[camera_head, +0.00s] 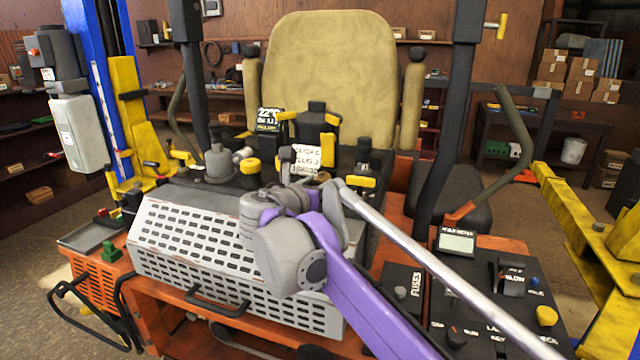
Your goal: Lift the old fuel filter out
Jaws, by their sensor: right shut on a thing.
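My right arm reaches in from the lower right, purple and grey, over the mower's engine area. Its wrist covers most of my right gripper (300,178), whose grey fingertips show just behind it, in front of a white label card (304,160). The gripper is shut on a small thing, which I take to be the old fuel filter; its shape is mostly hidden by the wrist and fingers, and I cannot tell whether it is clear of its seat. My left gripper is not in view.
A perforated grey cover (190,245) lies in front, left of my arm. A silver bar (450,275) slants beside the arm. The tan seat (332,80) stands behind, and a control panel (485,315) is at right. Yellow-capped parts (252,166) crowd the engine area.

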